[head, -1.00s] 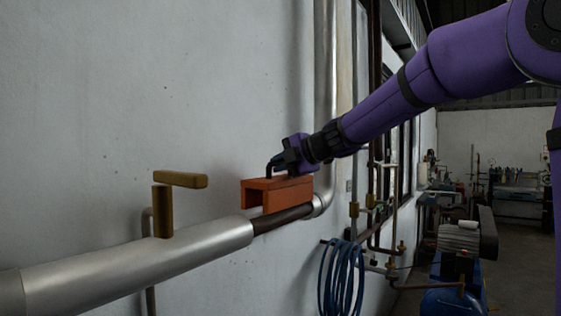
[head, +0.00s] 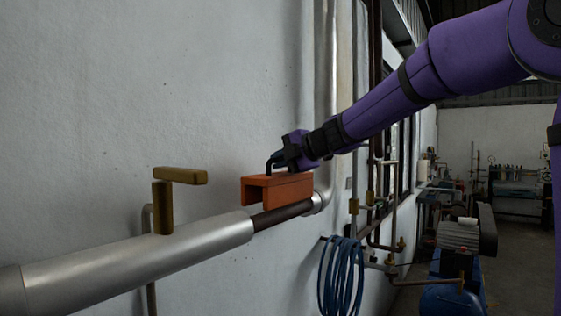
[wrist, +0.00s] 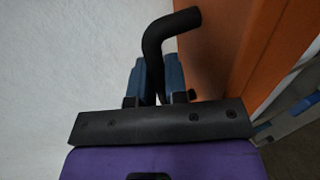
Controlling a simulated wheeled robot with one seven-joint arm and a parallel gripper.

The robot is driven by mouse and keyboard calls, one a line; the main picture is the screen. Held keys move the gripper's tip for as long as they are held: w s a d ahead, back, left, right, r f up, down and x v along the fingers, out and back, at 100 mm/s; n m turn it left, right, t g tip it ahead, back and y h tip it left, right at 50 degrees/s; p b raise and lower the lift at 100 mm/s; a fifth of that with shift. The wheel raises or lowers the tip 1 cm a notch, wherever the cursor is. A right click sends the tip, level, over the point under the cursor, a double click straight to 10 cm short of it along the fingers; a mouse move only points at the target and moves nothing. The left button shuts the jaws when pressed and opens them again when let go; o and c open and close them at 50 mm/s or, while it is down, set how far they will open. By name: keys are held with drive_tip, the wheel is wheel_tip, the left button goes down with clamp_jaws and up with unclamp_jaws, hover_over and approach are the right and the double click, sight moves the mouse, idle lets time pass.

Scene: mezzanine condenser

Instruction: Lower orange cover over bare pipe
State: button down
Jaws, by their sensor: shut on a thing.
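The orange cover (head: 290,190) is a channel with its open side down and one open end facing left. It is held level just above the bare pipe (head: 282,214), a dark stretch between silver-clad sections. Its lower edges appear slightly above the pipe's top; the exact gap is hard to judge. My gripper (head: 274,164) is at the cover's top. In the wrist view, the blue fingers (wrist: 154,80) are shut on the cover's bent black handle (wrist: 172,28), and the cover's orange surface (wrist: 215,50) fills the right. The pipe is not visible there.
Silver pipe cladding (head: 140,252) runs left, with a brass valve handle (head: 180,176) standing above it. The wall (head: 90,110) is close behind. A blue hose coil (head: 341,278) hangs to the right, with a compressor (head: 460,240) beyond it.

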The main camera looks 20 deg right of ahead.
sight(281, 185)
drive_tip(key=shift+f, duration=3.25)
drive_tip(key=c, duration=1.1)
unclamp_jaws()
drive_tip(key=shift+o, duration=0.2)
drive_tip(key=shift+s+d, duration=0.1)
drive_tip(key=v, duration=1)
drive_tip(key=shift+s, duration=0.25)
drive_tip(key=shift+d+r, duration=0.15)
